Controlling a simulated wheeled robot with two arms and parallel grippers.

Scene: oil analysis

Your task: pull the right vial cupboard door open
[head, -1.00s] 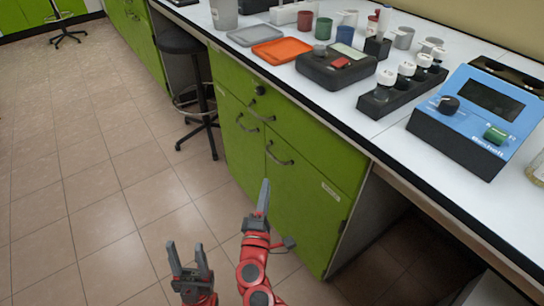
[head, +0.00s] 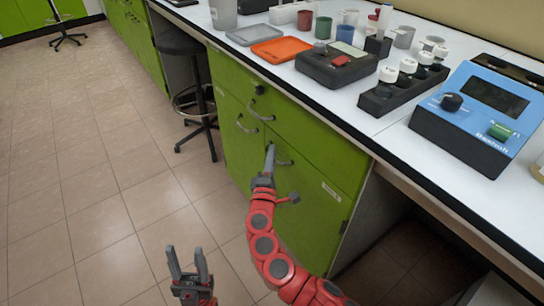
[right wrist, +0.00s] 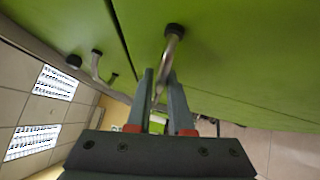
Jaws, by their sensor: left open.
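The right vial cupboard door (head: 310,190) is a green panel with a small label, closed flush in the bench front in the head view. Its curved metal handle (head: 285,161) is partly hidden by my right gripper (head: 269,150), whose fingers reach it at its left end. In the right wrist view, the handle (right wrist: 171,50) runs down between the two fingers of my right gripper (right wrist: 160,80), which stand apart with a narrow gap; contact is unclear. My left gripper (head: 186,254) is open and empty, low over the floor, away from the cupboard.
The left door's handle (head: 246,124) and a drawer handle (head: 260,111) are close by. A black stool (head: 180,42) stands left of the cupboard. The bench top (head: 340,118) holds trays, vials and a blue instrument (head: 480,113). The tiled floor (head: 95,180) in front is clear.

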